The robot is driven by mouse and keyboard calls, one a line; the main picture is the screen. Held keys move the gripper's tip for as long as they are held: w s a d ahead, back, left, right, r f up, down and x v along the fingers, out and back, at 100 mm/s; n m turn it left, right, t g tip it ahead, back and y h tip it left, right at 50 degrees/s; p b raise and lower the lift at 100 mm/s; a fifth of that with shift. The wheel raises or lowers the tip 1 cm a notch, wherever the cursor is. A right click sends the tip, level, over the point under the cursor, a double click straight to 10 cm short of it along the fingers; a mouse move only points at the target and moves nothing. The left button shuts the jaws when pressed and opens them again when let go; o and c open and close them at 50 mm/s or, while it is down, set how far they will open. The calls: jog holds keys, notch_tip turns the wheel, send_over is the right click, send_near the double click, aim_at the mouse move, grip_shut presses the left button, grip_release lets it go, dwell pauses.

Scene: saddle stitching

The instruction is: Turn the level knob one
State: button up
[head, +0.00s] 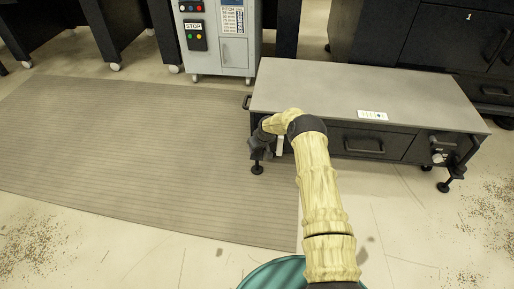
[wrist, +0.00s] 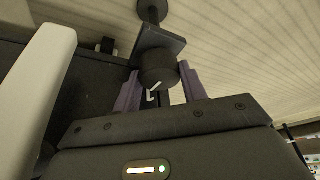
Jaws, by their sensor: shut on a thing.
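The level knob (wrist: 158,77) is a dark round knob with white marks, below a square black plate in the wrist view. My gripper (wrist: 161,88) has its two purple fingers on either side of the knob and is shut on it. In the head view my gripper (head: 258,146) is at the front left corner of the low grey-topped table (head: 330,88), just above a levelling foot (head: 257,169). My arm and gripper hide the knob there. Any number on the knob cannot be read for sure.
A pale upright bar (wrist: 48,90) stands close on the left in the wrist view. The table has a front drawer (head: 365,143) and another foot (head: 443,187) at the right. A ribbed mat (head: 140,155) covers the floor at left. A grey control cabinet (head: 222,45) stands behind.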

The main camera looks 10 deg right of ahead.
jog(key=o, duration=1)
jog(key=shift+d, duration=0.1)
jog(key=shift+r, duration=0.15)
jog(key=shift+r+p, duration=0.5)
jog(key=shift+p, duration=0.1)
jog(key=p+v, duration=0.1)
jog(key=v, duration=0.1)
jog(key=p+v, duration=0.4)
jog(key=shift+s+r, duration=0.3)
jog(key=shift+s, duration=0.15)
